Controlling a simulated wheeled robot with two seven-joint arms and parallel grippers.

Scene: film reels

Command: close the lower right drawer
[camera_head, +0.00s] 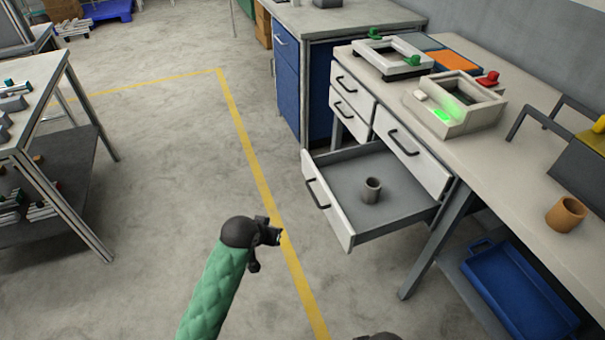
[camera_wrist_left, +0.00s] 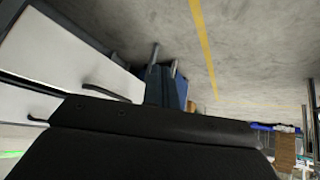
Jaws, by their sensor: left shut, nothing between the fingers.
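The lower right drawer (camera_head: 330,213) is pulled far out from under the bench in the head view. It has a white front with a dark handle (camera_head: 318,194) and a grey inside. A small grey cup (camera_head: 371,190) stands upright in it. My left gripper (camera_head: 277,236) is shut and empty, left of the drawer front and apart from it in the picture. In the left wrist view, white drawer fronts (camera_wrist_left: 60,50) with dark handles show at the left; a black part of my gripper fills the bottom. My right gripper cannot be made out.
The upper right drawer (camera_head: 413,153) and two stacked left drawers (camera_head: 352,98) look shut. The bench (camera_head: 490,150) carries trays and a brown cup (camera_head: 566,214). A blue bin (camera_head: 520,290) lies below it. Open floor with a yellow line (camera_head: 250,140) spreads leftward.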

